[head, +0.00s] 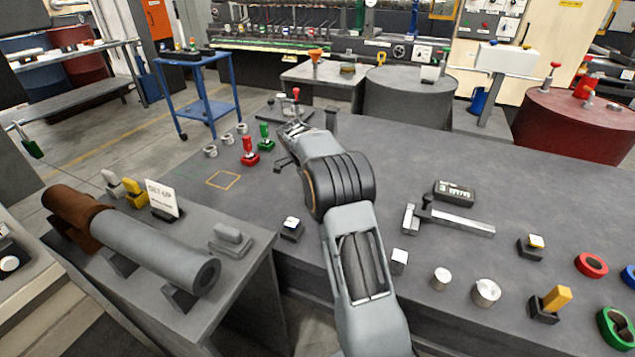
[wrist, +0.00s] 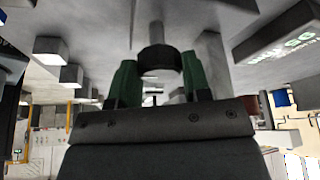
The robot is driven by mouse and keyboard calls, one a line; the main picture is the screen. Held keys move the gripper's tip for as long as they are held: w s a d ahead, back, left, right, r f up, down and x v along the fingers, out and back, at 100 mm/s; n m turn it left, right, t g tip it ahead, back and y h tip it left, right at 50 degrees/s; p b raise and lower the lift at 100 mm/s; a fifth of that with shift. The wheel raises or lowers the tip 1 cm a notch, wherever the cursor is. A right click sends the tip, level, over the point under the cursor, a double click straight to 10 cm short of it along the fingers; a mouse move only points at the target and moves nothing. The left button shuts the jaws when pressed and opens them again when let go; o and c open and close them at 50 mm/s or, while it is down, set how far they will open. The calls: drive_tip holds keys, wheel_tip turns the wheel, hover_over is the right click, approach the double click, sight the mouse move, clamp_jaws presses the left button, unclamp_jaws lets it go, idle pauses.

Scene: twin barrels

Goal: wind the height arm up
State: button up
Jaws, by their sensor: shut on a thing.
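In the wrist view, my gripper (wrist: 160,68) has its two green-padded fingers closed about a dark round knob (wrist: 158,58). A grey stem (wrist: 156,16) shows beyond the knob. A grey bar (wrist: 215,60) stands to the right of it. I take the knob to be part of the height arm; its label cannot be read. In the head view my arm reaches away toward the back left of the grey bench, and its fingers and the held knob cannot be made out there. A red-topped lever (head: 296,94) and a dark post (head: 331,117) stand just beyond its far end.
A red-handled piece (head: 249,150) and a green-handled piece (head: 265,137) stand left of my arm. A grey L-shaped arm (head: 455,220) and a dark labelled box (head: 455,193) lie to its right. Rings and small blocks line the front right. The bench's back right is clear.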

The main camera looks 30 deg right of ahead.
drive_tip(key=shift+f, duration=0.1)
drive_tip(key=o, duration=0.7)
drive_tip(key=shift+c, duration=0.2)
drive_tip(key=p+v, duration=0.3)
drive_tip(key=v, duration=1)
drive_tip(key=shift+r, duration=0.45)
drive_tip(key=shift+o, duration=0.3)
drive_tip(key=shift+a, duration=0.1)
